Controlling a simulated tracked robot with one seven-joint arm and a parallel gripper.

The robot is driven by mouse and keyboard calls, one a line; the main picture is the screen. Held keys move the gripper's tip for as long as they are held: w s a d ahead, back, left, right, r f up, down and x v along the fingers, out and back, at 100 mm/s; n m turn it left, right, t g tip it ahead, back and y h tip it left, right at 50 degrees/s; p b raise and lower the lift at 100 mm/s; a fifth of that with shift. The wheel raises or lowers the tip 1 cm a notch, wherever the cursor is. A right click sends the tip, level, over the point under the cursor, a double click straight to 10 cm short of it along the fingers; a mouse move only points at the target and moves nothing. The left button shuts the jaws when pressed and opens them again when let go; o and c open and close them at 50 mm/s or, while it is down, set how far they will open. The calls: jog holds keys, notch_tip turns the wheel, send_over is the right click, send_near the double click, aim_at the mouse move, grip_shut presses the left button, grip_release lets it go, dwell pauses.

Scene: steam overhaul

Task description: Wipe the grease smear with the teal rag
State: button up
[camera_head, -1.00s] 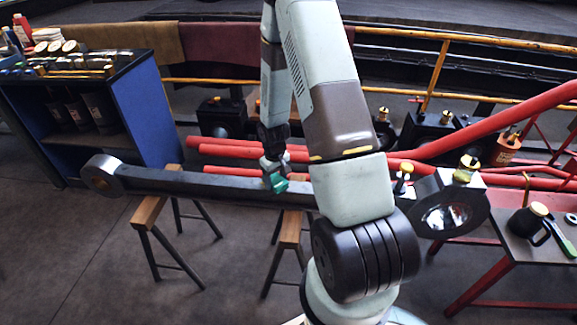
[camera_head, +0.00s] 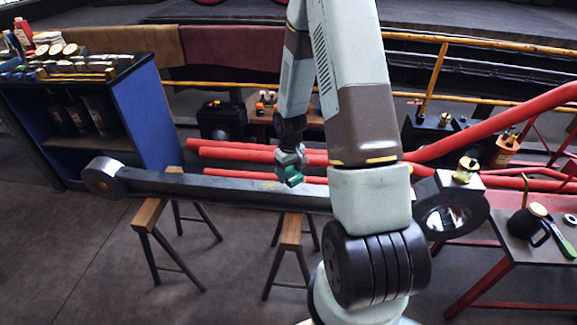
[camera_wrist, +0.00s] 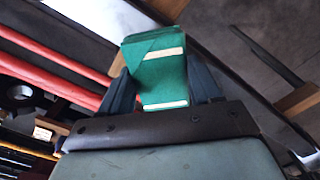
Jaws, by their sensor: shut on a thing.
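The teal rag (camera_head: 292,176) is a small folded green-teal pad, and it also shows in the wrist view (camera_wrist: 155,70). My gripper (camera_head: 289,163) is shut on it, with one dark finger on each side. In the head view the rag appears at the upper edge of the long dark rod (camera_head: 200,186), right of its middle; I cannot tell whether it touches. A faint brownish-yellow patch, which looks like the grease smear (camera_head: 268,184), shows on the rod just left of the rag. The rod's right part is hidden behind my arm.
Wooden-topped trestles (camera_head: 149,214) carry the rod. Red rails (camera_head: 235,155) run behind it. A blue cabinet (camera_head: 146,115) with cans stands at the left. A red-legged table (camera_head: 515,245) with a dark oil can (camera_head: 529,219) stands at the right.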

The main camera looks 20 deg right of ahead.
aim_at(290, 172)
jog(key=shift+r, duration=1.65)
